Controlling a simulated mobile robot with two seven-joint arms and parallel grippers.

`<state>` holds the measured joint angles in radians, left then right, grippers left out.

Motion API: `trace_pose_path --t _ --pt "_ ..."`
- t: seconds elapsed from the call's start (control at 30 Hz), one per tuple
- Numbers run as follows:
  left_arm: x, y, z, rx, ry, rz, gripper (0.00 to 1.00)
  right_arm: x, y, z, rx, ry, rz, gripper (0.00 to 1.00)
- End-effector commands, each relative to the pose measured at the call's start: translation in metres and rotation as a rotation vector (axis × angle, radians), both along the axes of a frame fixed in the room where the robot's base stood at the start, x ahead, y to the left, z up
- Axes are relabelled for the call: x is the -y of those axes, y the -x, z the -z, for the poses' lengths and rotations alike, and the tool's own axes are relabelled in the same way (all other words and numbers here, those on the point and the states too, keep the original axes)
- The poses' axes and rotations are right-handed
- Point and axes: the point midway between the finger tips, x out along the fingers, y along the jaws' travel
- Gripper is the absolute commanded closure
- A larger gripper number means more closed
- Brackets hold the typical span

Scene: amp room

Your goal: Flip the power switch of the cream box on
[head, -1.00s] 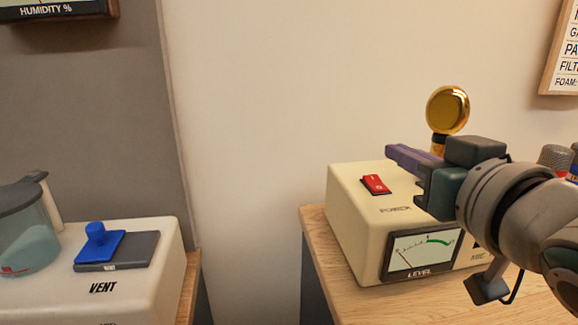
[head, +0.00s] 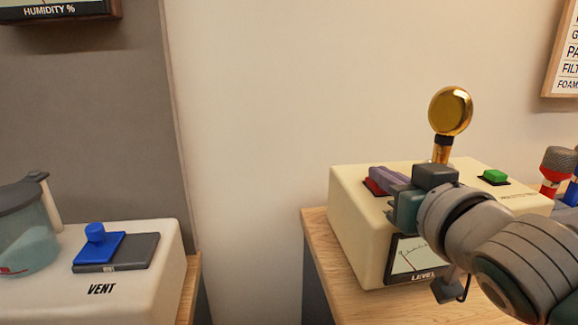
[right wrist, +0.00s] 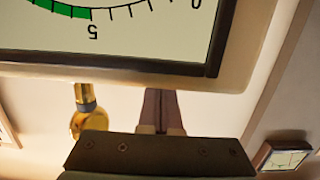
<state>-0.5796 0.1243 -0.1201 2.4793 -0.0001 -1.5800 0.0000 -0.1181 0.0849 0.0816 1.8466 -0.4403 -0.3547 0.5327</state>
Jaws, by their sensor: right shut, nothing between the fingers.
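The cream box (head: 352,222) stands on a wooden table at the right of the head view. Its red power switch (head: 374,187) is on the top at the left and partly covered by my gripper. The level meter (head: 403,258) on the front is partly hidden by my arm; it fills the top of the right wrist view (right wrist: 120,28). My right gripper (head: 386,180) is shut, its purple fingers over the switch. Contact cannot be told. The fingers also show in the right wrist view (right wrist: 160,112). My left gripper is not in view.
A gold round-headed piece (head: 450,112) rises behind my gripper. A green button (head: 495,176) is on the box's top right. A red microphone (head: 556,170) stands at the right. A white vent unit (head: 150,283) with a blue knob (head: 95,233) stands left, across a gap.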

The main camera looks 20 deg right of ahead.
Motion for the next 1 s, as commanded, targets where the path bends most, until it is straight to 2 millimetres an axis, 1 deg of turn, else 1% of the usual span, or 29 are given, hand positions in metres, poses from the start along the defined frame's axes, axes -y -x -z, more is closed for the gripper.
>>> trace_pose_path --t 0.03,0.1,0.13,0.17,0.2,0.33,0.4,0.47,0.57,0.7,0.73,0.77,0.9,1.0 --pt "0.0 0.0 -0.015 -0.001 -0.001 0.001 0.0 0.0 -0.001 -0.007 -0.019 -0.005 0.0 1.0" --pt "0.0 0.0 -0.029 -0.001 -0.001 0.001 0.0 0.0 -0.002 -0.007 -0.057 -0.015 0.001 1.0" --pt "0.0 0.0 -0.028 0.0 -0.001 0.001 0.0 0.0 -0.002 -0.003 -0.066 -0.017 0.0 1.0" --pt "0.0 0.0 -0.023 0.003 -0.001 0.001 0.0 0.0 -0.002 0.002 -0.062 -0.016 0.0 1.0" --pt "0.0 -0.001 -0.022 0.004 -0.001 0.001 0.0 0.0 -0.002 0.003 -0.061 -0.016 0.0 1.0" --pt "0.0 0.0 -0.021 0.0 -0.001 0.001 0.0 0.0 -0.002 0.002 -0.06 -0.015 0.0 1.0" --pt "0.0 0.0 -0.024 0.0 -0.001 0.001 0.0 0.001 -0.002 -0.001 -0.06 -0.015 0.0 1.0" --pt "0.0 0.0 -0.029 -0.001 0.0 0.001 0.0 0.001 -0.004 -0.007 -0.059 -0.015 0.0 1.0" --pt "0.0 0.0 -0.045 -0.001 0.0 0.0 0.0 0.003 -0.007 -0.022 -0.059 -0.014 -0.001 1.0" --pt "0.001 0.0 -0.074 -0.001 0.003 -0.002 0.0 0.006 -0.014 -0.052 -0.059 -0.015 -0.002 1.0" --pt "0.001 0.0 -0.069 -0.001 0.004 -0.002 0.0 0.004 -0.006 -0.046 -0.062 -0.016 -0.003 1.0" --pt "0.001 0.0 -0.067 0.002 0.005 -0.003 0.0 0.002 0.002 -0.045 -0.062 -0.016 -0.003 1.0" --pt "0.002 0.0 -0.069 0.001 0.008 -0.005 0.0 -0.005 0.031 -0.056 -0.061 -0.015 -0.003 1.0" --pt "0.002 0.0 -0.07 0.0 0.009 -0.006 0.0 -0.01 0.05 -0.062 -0.062 -0.017 -0.002 1.0"
